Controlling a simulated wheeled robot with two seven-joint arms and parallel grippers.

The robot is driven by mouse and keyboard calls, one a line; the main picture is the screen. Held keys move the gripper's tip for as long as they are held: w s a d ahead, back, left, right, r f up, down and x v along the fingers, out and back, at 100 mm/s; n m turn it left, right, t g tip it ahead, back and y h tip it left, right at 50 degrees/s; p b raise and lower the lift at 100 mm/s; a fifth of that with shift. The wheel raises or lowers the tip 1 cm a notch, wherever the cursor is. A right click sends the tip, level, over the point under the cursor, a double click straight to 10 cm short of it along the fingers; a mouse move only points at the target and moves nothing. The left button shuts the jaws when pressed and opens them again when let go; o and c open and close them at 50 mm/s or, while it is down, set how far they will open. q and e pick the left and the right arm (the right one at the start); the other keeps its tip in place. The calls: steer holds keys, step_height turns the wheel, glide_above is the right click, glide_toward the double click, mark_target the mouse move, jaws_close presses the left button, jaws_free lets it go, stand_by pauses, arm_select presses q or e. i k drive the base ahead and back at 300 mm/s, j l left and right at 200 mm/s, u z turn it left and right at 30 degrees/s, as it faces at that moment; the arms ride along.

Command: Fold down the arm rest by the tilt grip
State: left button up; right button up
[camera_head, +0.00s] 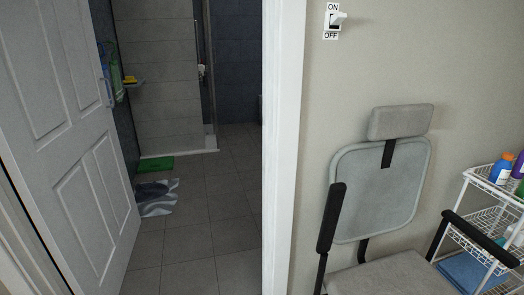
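A grey padded chair (378,190) with a headrest (400,122) stands against the wall at the right. Its left black arm rest (331,217) stands almost upright beside the backrest, on a thin dark bar. Its right black arm rest (482,238) slopes forward, down and to the right, in front of the shelf rack. I cannot make out a separate tilt grip on either arm rest. The front of the seat (392,276) is cut off by the bottom edge. Neither of my grippers is in view.
A white wire rack (470,178) with bottles, including a blue one (501,168), stands right of the chair. A white door (72,140) stands open at the left. The doorway shows tiled floor (205,225), a patterned mat (157,208) and a green mat (157,163). A switch (336,19) is on the wall.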

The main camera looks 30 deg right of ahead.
mark_target(336, 192)
steer(key=i+z, duration=0.2)
steer(key=z, duration=0.25)
steer(key=i+z, duration=0.2)
steer(key=z, duration=0.3)
steer(key=i+j+z, duration=0.2)
steer(key=z, duration=0.25)
steer(key=i+j+z, duration=0.15)
steer(key=z, duration=0.3)
steer(key=i+j+z, duration=0.15)
steer(key=j+z, duration=0.15)
steer(key=z, duration=0.15)
steer(key=j+z, duration=0.3)
steer(key=z, duration=0.2)
steer(key=i+j+z, duration=0.15)
steer(key=j+z, duration=0.25)
steer(key=j, duration=0.2)
steer(key=j+z, duration=0.45)
steer(key=j, duration=0.15)
steer(key=j+z, duration=0.4)
steer(key=j, duration=0.25)
steer(key=k, duration=0.2)
